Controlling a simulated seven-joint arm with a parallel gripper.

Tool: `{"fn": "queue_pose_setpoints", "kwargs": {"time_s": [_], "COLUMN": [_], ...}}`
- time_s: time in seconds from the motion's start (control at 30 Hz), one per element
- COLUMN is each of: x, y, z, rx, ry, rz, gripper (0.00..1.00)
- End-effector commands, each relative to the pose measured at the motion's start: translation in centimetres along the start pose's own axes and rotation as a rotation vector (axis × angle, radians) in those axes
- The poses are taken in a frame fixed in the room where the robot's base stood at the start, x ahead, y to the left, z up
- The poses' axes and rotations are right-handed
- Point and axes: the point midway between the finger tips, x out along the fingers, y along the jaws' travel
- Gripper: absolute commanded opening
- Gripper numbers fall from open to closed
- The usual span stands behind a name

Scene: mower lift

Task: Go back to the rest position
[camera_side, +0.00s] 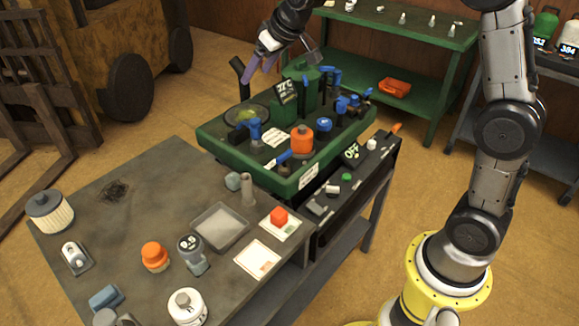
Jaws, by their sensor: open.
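My gripper (283,54) is at the top middle of the side view, at the end of my arm. Its fingers are apart and point down. It looks empty and appears above the back left part of the green tray (236,160), next to the green unit with a display (288,92). I cannot tell its exact height over the tray. Blue-handled parts (255,130) and an orange-topped part (301,138) stand in the tray.
A black upright handle (240,72) rises near my gripper. A green shelf (405,31) stands behind.

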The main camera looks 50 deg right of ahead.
Motion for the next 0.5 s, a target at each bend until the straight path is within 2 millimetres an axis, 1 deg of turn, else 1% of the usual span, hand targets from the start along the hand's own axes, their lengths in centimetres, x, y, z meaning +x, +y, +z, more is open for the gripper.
{"fn": "queue_pose_setpoints", "kwargs": {"time_s": [0.03,0.07,0.1,0.13,0.2,0.27,0.3,0.37,0.4,0.47,0.5], "x": [-3.0,-4.5,-6.3,-7.6,-10.4,-12.6,-14.0,-15.8,-16.8,-18.2,-18.9], "y": [-0.5,-0.7,-1.0,-1.2,-1.7,-2.1,-2.4,-2.7,-2.9,-3.2,-3.3], "z": [0.4,0.8,1.5,2.1,3.8,5.6,7.0,9.2,10.8,13.4,15.2], "rx": [-0.007,-0.01,-0.014,-0.016,-0.019,-0.019,-0.02,-0.021,-0.022,-0.021,-0.019], "ry": [0.029,0.039,0.051,0.057,0.072,0.08,0.083,0.087,0.087,0.084,0.079], "rz": [0.0,-0.001,-0.001,-0.002,-0.003,-0.005,-0.006,-0.007,-0.008,-0.009,-0.009], "gripper": [0.75,0.75,0.75,0.75,0.75,0.75,0.75,0.75,0.75,0.75,0.75]}}
